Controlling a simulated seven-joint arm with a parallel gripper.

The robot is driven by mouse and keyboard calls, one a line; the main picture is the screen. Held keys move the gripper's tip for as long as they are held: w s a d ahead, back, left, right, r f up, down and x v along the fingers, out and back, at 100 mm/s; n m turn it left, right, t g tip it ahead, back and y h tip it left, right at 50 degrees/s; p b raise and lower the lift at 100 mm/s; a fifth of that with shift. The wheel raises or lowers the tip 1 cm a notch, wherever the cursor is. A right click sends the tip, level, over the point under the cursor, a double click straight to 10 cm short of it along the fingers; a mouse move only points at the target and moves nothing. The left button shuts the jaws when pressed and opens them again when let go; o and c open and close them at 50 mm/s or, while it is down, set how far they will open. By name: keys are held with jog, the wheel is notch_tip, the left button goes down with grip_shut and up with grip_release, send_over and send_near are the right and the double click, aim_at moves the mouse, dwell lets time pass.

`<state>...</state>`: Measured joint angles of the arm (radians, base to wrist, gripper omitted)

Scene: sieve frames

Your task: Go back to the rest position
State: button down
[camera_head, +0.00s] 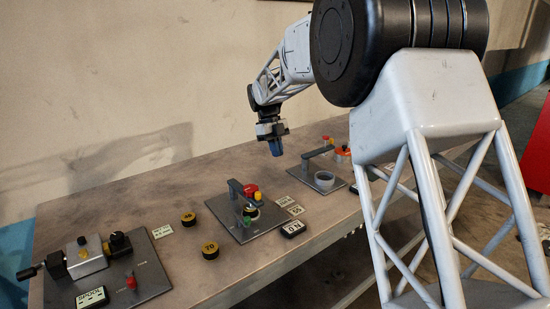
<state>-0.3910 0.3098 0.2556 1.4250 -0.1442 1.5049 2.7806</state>
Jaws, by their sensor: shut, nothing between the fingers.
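My gripper (276,148) hangs from my white arm, above the back of the grey workbench (150,199). Its blue-tipped fingers point down and are shut, with nothing held. It is in the air, apart from the stations below, between the middle station plate (262,228) and the right station plate (312,176). The frame does not show any marker for a rest position.
The middle plate bears an upright arm (235,191) and red and yellow parts. The right plate bears a grey cup (324,180). At left stands a crank device (84,256). Yellow-black discs (188,218) and small labels lie between. A wall closes the back.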

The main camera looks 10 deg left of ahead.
dwell(0.4)
jog(key=s+d+r+n+t+y, duration=0.1)
jog(key=s+d+r+n, duration=0.4)
jog(key=s+d, duration=0.55)
jog(key=s+d+r+n+t+y, duration=0.15)
jog(key=s+d+r+n, duration=0.25)
jog(key=s+d+n, duration=0.45)
jog(key=s+d+f+n+t, duration=0.1)
jog(key=s+d+n, duration=0.3)
jog(key=s, duration=0.6)
jog(key=s+d+f+n+t, duration=0.1)
jog(key=s+d+f+n, duration=0.2)
jog(key=s, duration=0.8)
jog(key=s+d+f+n+t, duration=0.1)
jog(key=s+d+f+n, duration=0.3)
jog(key=s, duration=0.6)
jog(key=shift+s+d+n+y, duration=0.25)
jog(key=shift+d+n+y, duration=0.1)
jog(key=shift+n, duration=0.8)
